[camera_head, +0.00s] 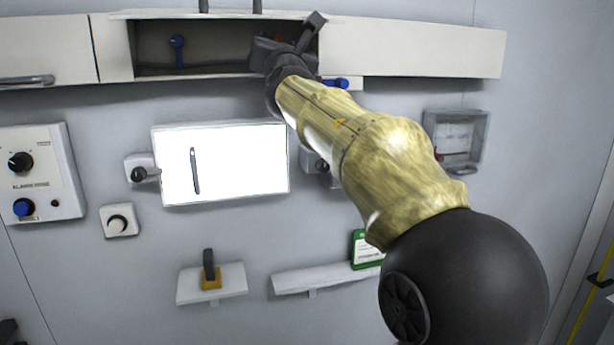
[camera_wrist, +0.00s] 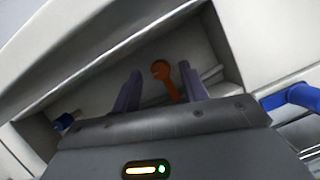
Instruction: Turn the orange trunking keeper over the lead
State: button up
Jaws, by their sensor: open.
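The orange keeper (camera_wrist: 163,77) shows in the wrist view inside the open trunking recess, with a rounded head and a narrow arm slanting down to the right. In the head view my gripper (camera_head: 284,47) is at the right end of the recess. Pale grey strips (camera_wrist: 211,76) lie behind the right finger; I cannot tell whether one is the lead.
The open trunking (camera_head: 222,71) has closed panels either side. A blue-ended lever (camera_head: 177,43) is in its left part, and a blue handle (camera_head: 337,83) sticks out below right. A bright white panel (camera_head: 235,165) is below.

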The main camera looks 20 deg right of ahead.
jog(key=shift+a+r+m+g+h+p, duration=0.2)
jog(key=shift+m+h+p, duration=0.45)
jog(key=shift+m+p, duration=0.8)
jog(key=shift+d+r+m+g+h+p, duration=0.1)
jog(key=shift+m+g+h+p, duration=0.2)
jog(key=shift+m+h+p, duration=1.05)
jog(key=shift+y+p, duration=0.6)
jog(key=shift+p, duration=0.65)
jog(key=b+v, duration=1.1)
jog(key=v, duration=0.7)
jog(key=w+d+f+m+g, duration=0.1)
jog(key=d+f+m+g, duration=0.1)
jog(key=f, duration=0.6)
jog(key=w+d+f+m+g, duration=0.1)
jog(key=d+f+m+g, duration=0.1)
jog(key=f, duration=0.6)
jog(key=w+d+f+m+g+p, duration=0.1)
jog(key=f+m+g, duration=0.3)
jog(key=f, duration=0.5)
jog(key=shift+w+d+m+g+y, duration=0.3)
jog(key=shift+w+d+m, duration=0.3)
jog(key=shift+m, duration=0.3)
